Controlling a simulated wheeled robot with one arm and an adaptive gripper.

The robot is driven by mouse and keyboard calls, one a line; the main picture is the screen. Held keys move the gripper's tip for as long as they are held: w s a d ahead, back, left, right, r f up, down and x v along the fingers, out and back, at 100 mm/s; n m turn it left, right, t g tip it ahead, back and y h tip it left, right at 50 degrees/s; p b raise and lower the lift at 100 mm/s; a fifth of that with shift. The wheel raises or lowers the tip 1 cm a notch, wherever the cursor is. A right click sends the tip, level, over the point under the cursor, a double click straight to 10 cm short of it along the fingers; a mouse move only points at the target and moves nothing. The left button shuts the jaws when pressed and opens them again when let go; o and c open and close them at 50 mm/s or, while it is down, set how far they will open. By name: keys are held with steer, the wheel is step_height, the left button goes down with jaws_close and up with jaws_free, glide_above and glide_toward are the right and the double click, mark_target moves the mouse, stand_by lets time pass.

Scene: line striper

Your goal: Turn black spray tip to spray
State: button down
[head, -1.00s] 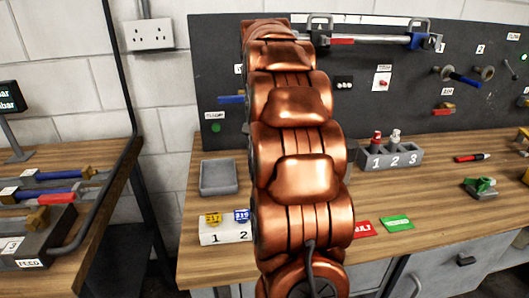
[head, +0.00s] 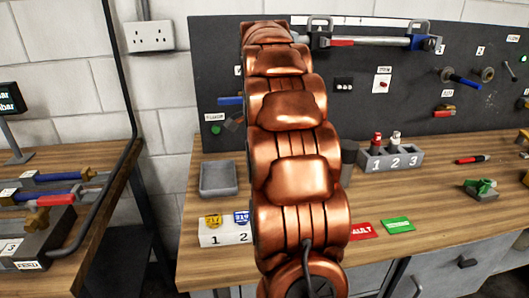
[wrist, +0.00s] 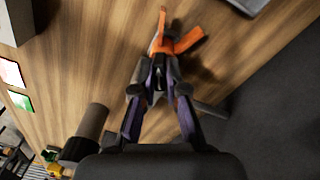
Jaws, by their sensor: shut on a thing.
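My gripper (wrist: 158,72) shows in the wrist view with its two fingers close together, shut on a small dark piece at the near end of an orange fitting (wrist: 176,42). This dark piece looks like the black spray tip (wrist: 158,83), but the fingers cover most of it and its turn angle cannot be read. The orange fitting has arms pointing up and to the right, above the wooden bench. In the head view my copper arm hides the gripper, the tip and the fitting.
A grey rack (head: 390,160) numbered 1 2 3 holds red and white pieces. A white block (head: 226,231) numbered 1 2, a grey tray (head: 218,180), and red (head: 361,231) and green (head: 397,225) cards lie on the bench. A dark cylinder (wrist: 90,130) stands near my gripper.

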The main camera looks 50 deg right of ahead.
steer(key=m, duration=0.5)
steer(key=shift+s+d+f+m+p, duration=0.1)
steer(key=shift+s+m+p, duration=0.05)
steer(key=shift+m+p, duration=0.25)
steer(key=c, duration=1.1)
jaws_free()
steer(key=shift+c, duration=0.2)
steer(key=o, duration=0.6)
steer(key=shift+c, duration=0.2)
steer(key=shift+r, duration=0.2)
steer(key=shift+w+r+p, duration=0.15)
steer(key=shift+r+p, duration=0.8)
steer(key=shift+r, duration=0.75)
steer(key=shift+w+r+p, duration=0.15)
steer(key=shift+r+p, duration=0.8)
steer(key=shift+r, duration=0.75)
